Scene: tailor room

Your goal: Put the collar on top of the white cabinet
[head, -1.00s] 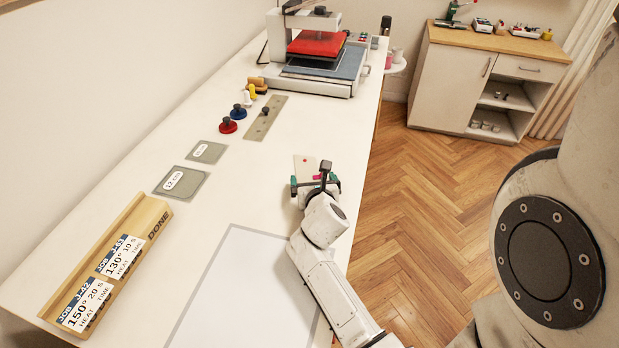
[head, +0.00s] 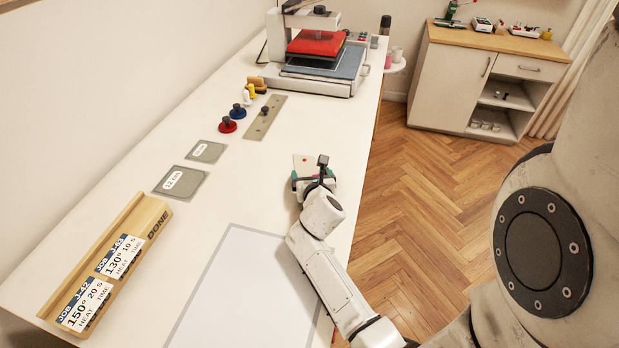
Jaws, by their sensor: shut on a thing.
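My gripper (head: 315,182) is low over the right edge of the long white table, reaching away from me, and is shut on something. A small pale piece with a red spot (head: 304,163) shows just beyond the fingers. It may be the collar, but the gripper hides most of it, and I cannot tell whether it touches the table. No other collar can be made out. The white cabinet (head: 450,88) stands on the floor at the back right, with a wooden top (head: 465,36).
The cabinet top holds a green device, small machines and a tray. A heat press (head: 318,65) stands at the table's far end. Plates (head: 182,182), knobs (head: 227,125) and a wooden card rack (head: 150,212) lie on the left. Open wooden floor (head: 430,200) lies between table and cabinet.

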